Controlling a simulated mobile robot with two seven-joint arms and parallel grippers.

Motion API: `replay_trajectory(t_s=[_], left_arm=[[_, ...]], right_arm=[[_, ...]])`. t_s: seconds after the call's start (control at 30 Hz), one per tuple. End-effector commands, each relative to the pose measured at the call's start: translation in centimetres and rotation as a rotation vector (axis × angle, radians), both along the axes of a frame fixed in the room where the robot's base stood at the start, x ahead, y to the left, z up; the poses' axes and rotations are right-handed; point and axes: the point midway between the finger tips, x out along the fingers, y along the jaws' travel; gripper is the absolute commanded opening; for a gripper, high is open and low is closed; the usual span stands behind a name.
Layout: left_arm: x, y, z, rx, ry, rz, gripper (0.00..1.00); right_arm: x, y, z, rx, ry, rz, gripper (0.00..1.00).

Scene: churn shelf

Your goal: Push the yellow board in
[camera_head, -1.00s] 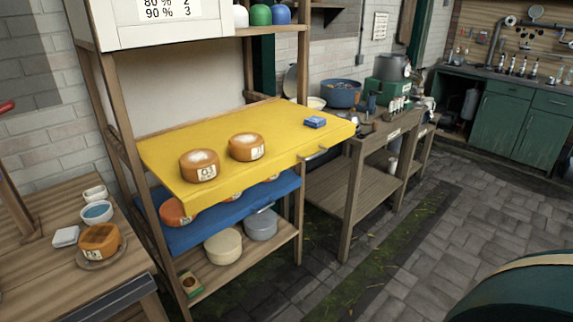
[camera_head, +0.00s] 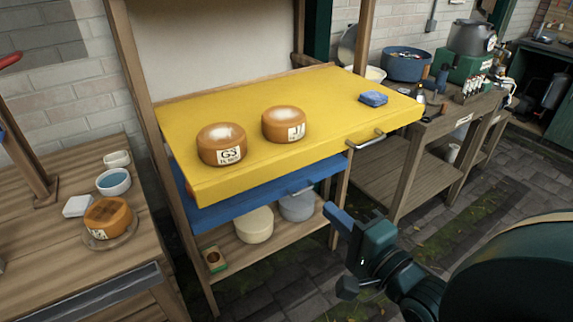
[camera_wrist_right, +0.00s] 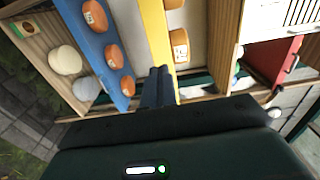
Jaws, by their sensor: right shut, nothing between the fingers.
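The yellow board (camera_head: 330,105) sticks out toward me from the wooden shelf, above a blue board (camera_head: 250,200). Two orange cheeses, one labelled G3 (camera_head: 221,145) and one labelled J (camera_head: 285,124), and a blue cloth (camera_head: 373,98) lie on it. A metal handle (camera_head: 366,139) is on its front edge. My right gripper (camera_head: 340,218) is shut and empty, in front of the shelf and below the yellow board, apart from it. In the right wrist view the shut fingers (camera_wrist_right: 158,85) point toward the yellow board's edge (camera_wrist_right: 157,35). My left gripper is not in view.
A wooden table at the left holds an orange cheese (camera_head: 107,217), a blue-filled bowl (camera_head: 113,182) and a white block (camera_head: 77,206). Pale and grey rounds (camera_head: 254,225) sit on the lower shelf. A workbench (camera_head: 415,165) stands to the right. Paved floor lies between.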

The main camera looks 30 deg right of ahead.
Motion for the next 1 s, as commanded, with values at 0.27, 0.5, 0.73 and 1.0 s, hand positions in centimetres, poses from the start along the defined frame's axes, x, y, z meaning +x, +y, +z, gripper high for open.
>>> replay_trajectory(t_s=[0.27, 0.5, 0.73, 1.0], left_arm=[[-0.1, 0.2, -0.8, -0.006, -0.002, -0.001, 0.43], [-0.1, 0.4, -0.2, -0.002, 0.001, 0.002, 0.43], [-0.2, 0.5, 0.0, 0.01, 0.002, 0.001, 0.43], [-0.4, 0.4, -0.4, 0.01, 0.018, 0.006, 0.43]], right_arm=[[1.9, 0.1, 0.1, 0.019, -0.011, 0.001, 0.0], [6.1, 0.4, 0.4, 0.018, -0.008, 0.0, 0.0], [10.3, 0.8, 0.4, 0.016, -0.006, 0.0, 0.0], [13.5, 1.0, 0.3, 0.015, -0.004, -0.001, 0.0]])
